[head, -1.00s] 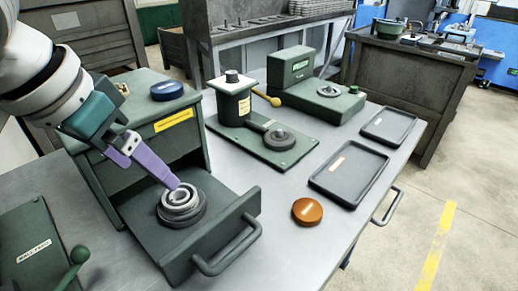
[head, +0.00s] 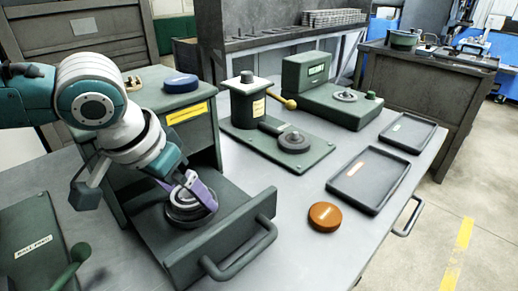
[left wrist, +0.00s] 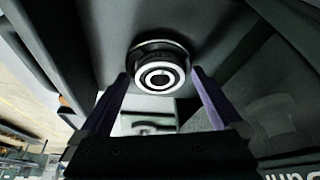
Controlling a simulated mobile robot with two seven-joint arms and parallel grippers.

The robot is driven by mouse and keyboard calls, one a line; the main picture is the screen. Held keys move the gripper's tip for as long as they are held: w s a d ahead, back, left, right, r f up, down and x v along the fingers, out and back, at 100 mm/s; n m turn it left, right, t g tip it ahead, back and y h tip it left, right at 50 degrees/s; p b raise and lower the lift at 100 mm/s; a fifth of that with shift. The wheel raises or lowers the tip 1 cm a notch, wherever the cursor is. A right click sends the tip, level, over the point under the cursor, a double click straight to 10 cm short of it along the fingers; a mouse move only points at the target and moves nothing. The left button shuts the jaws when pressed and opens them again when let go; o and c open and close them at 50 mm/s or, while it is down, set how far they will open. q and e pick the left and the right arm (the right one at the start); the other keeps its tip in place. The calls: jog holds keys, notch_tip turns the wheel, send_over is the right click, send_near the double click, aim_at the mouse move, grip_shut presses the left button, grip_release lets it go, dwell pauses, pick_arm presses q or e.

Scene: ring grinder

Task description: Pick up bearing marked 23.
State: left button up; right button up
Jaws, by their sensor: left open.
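A metal ring-shaped bearing (head: 182,202) sits on a dark round base (head: 188,222) in the pulled-out drawer (head: 150,232) of the green cabinet. Its mark is not readable. In the left wrist view the bearing (left wrist: 147,80) shows as bright concentric rings on the dark round base (left wrist: 155,47). My left gripper (head: 197,196) is open, with purple fingers low over the bearing. In the left wrist view its fingertips (left wrist: 160,76) stand on either side of the bearing, with small gaps showing. My right gripper is not in view.
The drawer's front wall and handle (head: 243,250) stand close to the bearing. An orange disc (head: 325,216), two trays (head: 368,180) and a green press (head: 245,103) are on the table to the right. A green lever unit (head: 30,245) is at the left.

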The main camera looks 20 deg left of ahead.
pick_arm(q)
jog(key=c, duration=1.5)
jog(key=shift+c, duration=0.2)
jog(key=shift+r, duration=0.15)
